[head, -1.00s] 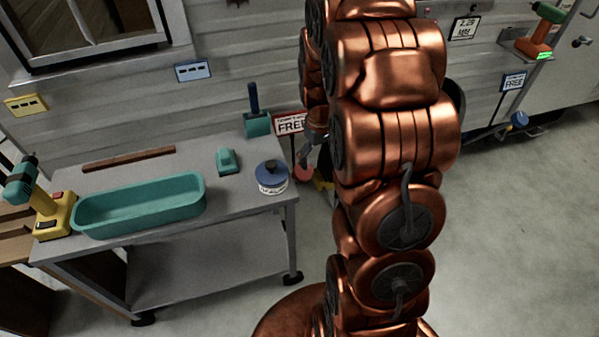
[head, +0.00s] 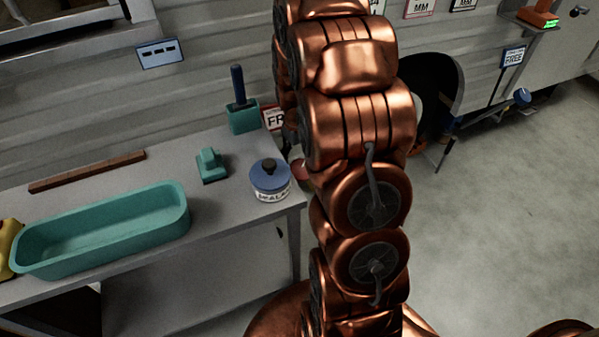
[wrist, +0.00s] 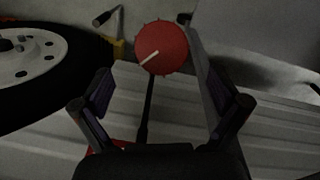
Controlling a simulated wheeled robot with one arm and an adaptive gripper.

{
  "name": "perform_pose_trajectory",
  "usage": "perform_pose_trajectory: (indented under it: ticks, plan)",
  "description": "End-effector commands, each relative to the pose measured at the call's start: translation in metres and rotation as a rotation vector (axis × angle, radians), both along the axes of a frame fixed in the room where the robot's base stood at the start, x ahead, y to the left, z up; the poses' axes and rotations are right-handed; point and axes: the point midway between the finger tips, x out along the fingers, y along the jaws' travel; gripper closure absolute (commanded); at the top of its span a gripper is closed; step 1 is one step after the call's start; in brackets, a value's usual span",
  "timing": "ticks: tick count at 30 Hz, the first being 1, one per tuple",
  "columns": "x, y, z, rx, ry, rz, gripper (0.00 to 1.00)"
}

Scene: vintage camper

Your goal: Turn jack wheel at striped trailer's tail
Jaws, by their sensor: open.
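A red round wheel (wrist: 163,47) with a notched rim and a white pointer line shows in the wrist view, ahead of my gripper. My gripper (wrist: 166,97) is open there, with one finger on each side and nothing between the tips but a dark thin rod beyond. The wheel appears apart from the fingers. In the head view a reddish round part (head: 302,168) shows beside my copper arm, partly hidden; it may be the same wheel. My gripper is mostly hidden behind the arm in that view. The trailer's ribbed grey side (head: 215,50) stands behind.
A grey workbench (head: 100,170) stands left of my arm, with a teal tray (head: 105,232), a teal block (head: 211,166) and a lidded tin (head: 270,180). A black tyre (wrist: 45,85) is at left in the wrist view. Open floor (head: 520,220) lies to the right.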

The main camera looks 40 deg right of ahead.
Motion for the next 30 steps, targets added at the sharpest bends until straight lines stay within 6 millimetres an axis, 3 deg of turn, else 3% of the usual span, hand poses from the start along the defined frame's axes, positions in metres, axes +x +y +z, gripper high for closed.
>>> perform_pose_trajectory:
  ticks: [16,26,30]
  plan:
    - [-0.002,-0.004,-0.068,0.003,0.006,-0.003,0.02]
    - [-0.001,-0.005,-0.073,0.001,0.001,-0.003,0.02]
    - [-0.001,-0.005,-0.073,0.001,0.001,-0.002,0.15]
